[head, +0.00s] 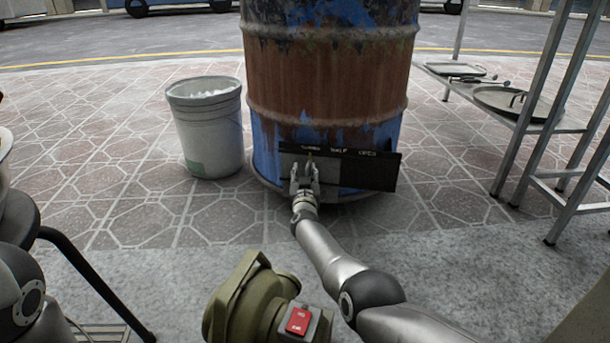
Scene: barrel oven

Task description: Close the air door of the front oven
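The front oven is a rusty brown and blue barrel (325,75) standing upright on the paving in the middle of the head view. Low on its front is the air door, a flat grey plate (288,165) at the left of a dark frame (370,172). A label strip along the frame's top reads "HALF" and "OPEN"; its left end is hard to read. My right gripper (305,165) is at the plate, its two fingertips either side of a small upright tab. I cannot tell whether they grip it. My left gripper is not in view.
A white bucket (208,130) stands left of the barrel. A metal rack (545,125) with trays and a round lid stands at the right. An olive device with a red switch (298,320) is near the bottom centre. A dark-legged stool (90,275) is at the left.

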